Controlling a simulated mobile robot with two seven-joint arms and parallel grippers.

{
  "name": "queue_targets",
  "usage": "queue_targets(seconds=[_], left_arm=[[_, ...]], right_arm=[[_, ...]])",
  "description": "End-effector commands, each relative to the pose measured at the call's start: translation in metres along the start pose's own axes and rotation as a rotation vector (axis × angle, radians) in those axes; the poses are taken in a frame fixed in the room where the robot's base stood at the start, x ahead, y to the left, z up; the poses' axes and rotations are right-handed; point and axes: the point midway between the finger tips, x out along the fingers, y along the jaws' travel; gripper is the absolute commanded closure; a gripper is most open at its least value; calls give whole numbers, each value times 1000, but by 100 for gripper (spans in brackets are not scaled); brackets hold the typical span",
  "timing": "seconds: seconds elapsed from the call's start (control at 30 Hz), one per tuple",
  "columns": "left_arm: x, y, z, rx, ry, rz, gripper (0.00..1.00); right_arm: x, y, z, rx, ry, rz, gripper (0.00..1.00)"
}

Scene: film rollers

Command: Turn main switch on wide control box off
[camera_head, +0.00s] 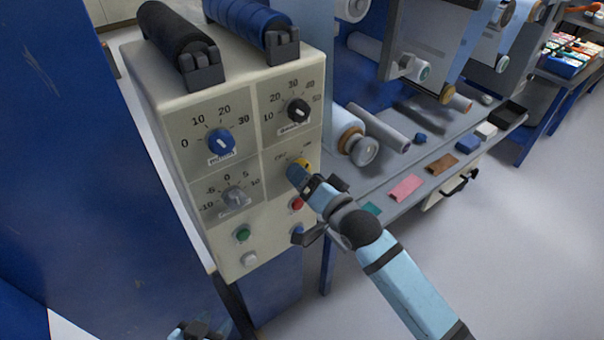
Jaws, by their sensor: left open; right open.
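The wide control box (190,90) is a cream box with dials and buttons on its front face. The main switch (305,164) shows as a yellow patch at the right of the face, below small lettering. Most of it is hidden behind my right gripper (303,184), so its setting cannot be read. My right gripper is open, with its tip at the switch; whether it touches cannot be told. My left gripper (196,330) is open and low at the bottom edge, well below the box and only partly in view.
A green button (242,234), a red button (297,204) and a white button (249,259) sit low on the face. Black and blue rollers (175,40) top the box. A grey bench (395,190) with film rollers and coloured pieces stands right. The floor at lower right is clear.

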Motion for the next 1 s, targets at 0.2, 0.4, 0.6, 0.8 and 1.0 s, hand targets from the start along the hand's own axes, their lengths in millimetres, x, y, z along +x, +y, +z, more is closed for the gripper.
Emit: queue_targets(seconds=[0.2, 0.4, 0.6, 0.8, 1.0], left_arm=[[0, 1, -1, -3, 4, 2, 57], [0, 1, -2, -3, 6, 3, 57], [0, 1, -2, -3, 6, 3, 57], [0, 1, -2, -3, 6, 3, 57], [-2, 1, -4, -2, 6, 2, 57]], right_arm=[[19, 0, 0, -1, 0, -1, 20], [21, 0, 0, -1, 0, 0, 20], [21, 0, 0, -1, 0, 0, 41], [21, 0, 0, -1, 0, 0, 70], [21, 0, 0, -20, 0, 0, 70]])
